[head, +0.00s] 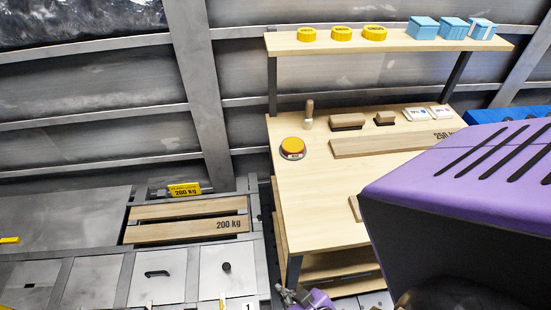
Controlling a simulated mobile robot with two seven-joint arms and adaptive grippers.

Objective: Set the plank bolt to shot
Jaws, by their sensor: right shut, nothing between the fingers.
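A slatted wooden plank panel (190,232) marked 200 kg lies in a grey metal frame at the left. My right gripper (283,293) shows at the bottom edge, partly cut off. It is shut and empty, well to the right of and nearer than the fitting. My left gripper is not in view.
A wooden workbench (318,215) with an orange button (292,146), a brush and blocks stands right of the panel. Its shelf (395,43) holds yellow discs and blue boxes. Grey lidded compartments (157,277) with black handles lie in front. My purple body part covers the right.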

